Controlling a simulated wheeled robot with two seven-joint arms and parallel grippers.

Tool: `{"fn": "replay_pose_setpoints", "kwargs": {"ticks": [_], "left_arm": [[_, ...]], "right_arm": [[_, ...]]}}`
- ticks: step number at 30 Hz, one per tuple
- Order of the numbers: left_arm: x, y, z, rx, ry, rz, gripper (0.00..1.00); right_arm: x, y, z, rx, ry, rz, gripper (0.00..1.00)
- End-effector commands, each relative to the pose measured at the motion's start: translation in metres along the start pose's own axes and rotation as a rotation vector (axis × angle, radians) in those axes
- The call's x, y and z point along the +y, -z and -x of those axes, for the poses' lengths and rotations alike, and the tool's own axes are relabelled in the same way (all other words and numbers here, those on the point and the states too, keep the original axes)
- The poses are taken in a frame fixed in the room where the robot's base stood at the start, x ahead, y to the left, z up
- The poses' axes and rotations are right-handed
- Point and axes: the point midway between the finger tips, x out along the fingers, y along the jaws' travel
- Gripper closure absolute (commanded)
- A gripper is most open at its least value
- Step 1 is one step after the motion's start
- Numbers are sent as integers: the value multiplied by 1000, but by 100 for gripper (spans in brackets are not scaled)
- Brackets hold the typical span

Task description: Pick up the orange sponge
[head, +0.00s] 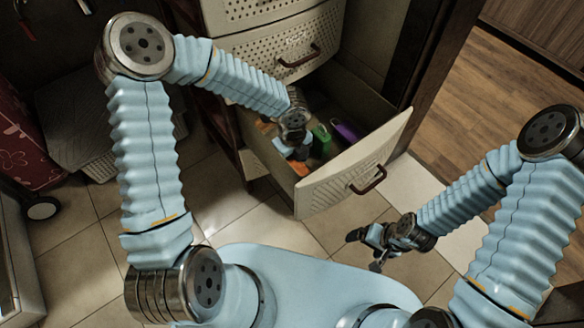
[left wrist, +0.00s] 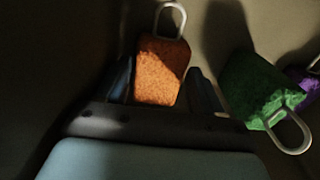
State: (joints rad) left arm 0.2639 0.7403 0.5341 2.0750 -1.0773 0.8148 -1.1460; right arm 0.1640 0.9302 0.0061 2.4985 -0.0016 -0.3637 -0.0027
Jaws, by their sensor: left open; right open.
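The orange sponge (left wrist: 160,70) has a pale loop handle at its far end and lies in the open drawer. In the left wrist view my left gripper (left wrist: 160,78) is open, with one finger on each side of the sponge; I cannot tell whether they touch it. In the head view my left gripper (head: 290,150) reaches down into the drawer, and an orange patch (head: 302,168) shows beside it. My right gripper (head: 365,251) is open and empty over the floor, in front of the drawer.
A green sponge (head: 320,141) and a purple item (head: 345,131) lie in the drawer to the right of my left gripper. The drawer front (head: 355,165) stands pulled out, with closed perforated drawers (head: 275,45) above. Tiled floor lies around.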

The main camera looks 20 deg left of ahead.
Motion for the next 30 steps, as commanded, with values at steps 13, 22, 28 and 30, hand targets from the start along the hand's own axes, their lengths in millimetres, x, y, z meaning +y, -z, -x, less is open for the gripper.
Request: {"fn": "replay_pose_setpoints", "kwargs": {"ticks": [13, 22, 28, 30], "left_arm": [[0, 0, -7, -1, 0, 0, 53], [0, 0, -6, -1, 0, 0, 68], [0, -1, 4, -2, 2, 2, 68], [0, -1, 13, -3, 1, 1, 68]], "right_arm": [[1, 0, -1, 1, -1, -1, 9], [1, 0, -1, 0, -1, -1, 9], [-1, 0, 2, -1, 0, 0, 9], [-2, 0, 3, -2, 1, 1, 9]]}}
